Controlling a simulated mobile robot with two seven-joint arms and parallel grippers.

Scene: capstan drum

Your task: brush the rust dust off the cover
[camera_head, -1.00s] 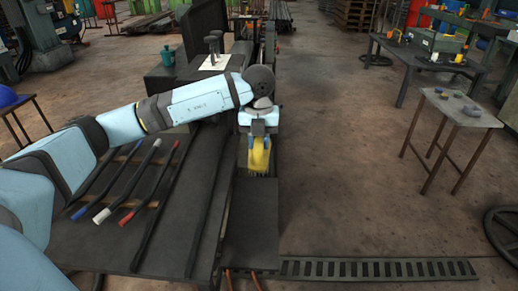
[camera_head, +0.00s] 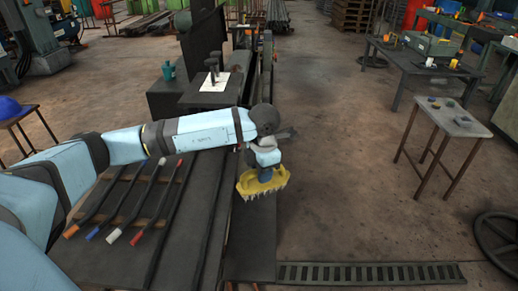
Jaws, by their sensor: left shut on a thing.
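My left gripper (camera_head: 265,168) is shut on a yellow brush (camera_head: 262,184) with pale bristles pointing down. The brush is over the dark flat cover (camera_head: 252,235), at its far part. I cannot tell whether the bristles touch the cover. The near part of the cover is bare and dark, and I cannot make out rust dust on it. The arm and the brush hide the far end of the cover. My right gripper is not in view.
Several bars with coloured ends (camera_head: 135,205) lie on the dark bench left of the cover. A slotted floor grate (camera_head: 370,273) runs at the front right. A small table (camera_head: 446,115) and a handwheel (camera_head: 497,240) stand at the right. The floor between is clear.

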